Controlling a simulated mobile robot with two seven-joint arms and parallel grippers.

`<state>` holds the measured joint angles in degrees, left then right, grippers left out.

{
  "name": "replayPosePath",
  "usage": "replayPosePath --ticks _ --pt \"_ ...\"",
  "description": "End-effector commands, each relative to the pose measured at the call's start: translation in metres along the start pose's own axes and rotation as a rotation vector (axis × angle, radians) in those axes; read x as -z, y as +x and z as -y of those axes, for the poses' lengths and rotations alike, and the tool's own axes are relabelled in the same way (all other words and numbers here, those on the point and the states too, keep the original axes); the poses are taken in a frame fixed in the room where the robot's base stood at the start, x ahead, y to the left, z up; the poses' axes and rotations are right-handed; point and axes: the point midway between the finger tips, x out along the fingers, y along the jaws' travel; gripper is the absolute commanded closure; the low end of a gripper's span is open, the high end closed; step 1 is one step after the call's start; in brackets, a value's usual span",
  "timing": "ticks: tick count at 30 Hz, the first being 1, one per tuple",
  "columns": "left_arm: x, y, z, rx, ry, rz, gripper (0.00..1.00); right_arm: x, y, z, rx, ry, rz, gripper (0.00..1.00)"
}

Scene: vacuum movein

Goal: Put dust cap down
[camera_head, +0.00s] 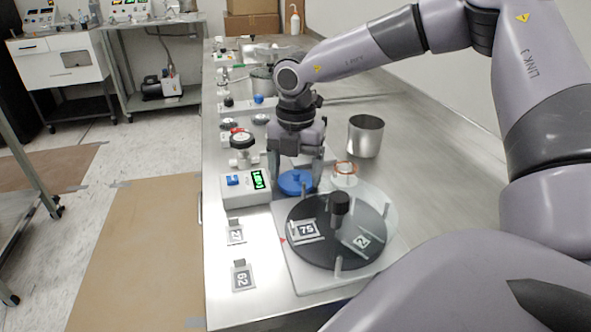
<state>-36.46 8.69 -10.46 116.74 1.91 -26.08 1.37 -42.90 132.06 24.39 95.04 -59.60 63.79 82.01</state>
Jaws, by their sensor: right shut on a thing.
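My right gripper (297,181) points down over the bench, its two fingers on either side of a round blue cap (296,184), which I take to be the dust cap. It is shut on the cap. The cap is just behind a round black plate (313,255) on a light square base; whether the cap touches the surface below cannot be told. My left gripper is out of view.
A clear cover and black knob (340,204) sit over the plate. A control box (245,187) with a green display stands to the left, a metal cup (366,136) behind right. Tags 27 (236,234) and 62 (243,276) lie near the left edge. The bench's right side is mostly clear.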

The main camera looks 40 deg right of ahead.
Motion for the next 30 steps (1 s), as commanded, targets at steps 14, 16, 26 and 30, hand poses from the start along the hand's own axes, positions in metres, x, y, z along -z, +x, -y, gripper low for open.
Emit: replayPosePath --ticks 14,16,26,30 --pt "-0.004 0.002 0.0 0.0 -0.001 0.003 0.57 0.0 0.002 0.0 0.001 0.0 0.0 0.11" --pt "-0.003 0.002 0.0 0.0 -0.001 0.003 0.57 0.0 0.001 0.0 0.001 0.0 0.0 0.11" --pt "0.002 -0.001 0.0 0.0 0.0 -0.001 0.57 -0.001 -0.05 -0.001 -0.004 0.001 0.006 0.11" --pt "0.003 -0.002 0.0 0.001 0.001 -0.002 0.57 -0.001 -0.08 -0.001 -0.003 0.0 0.005 0.11"
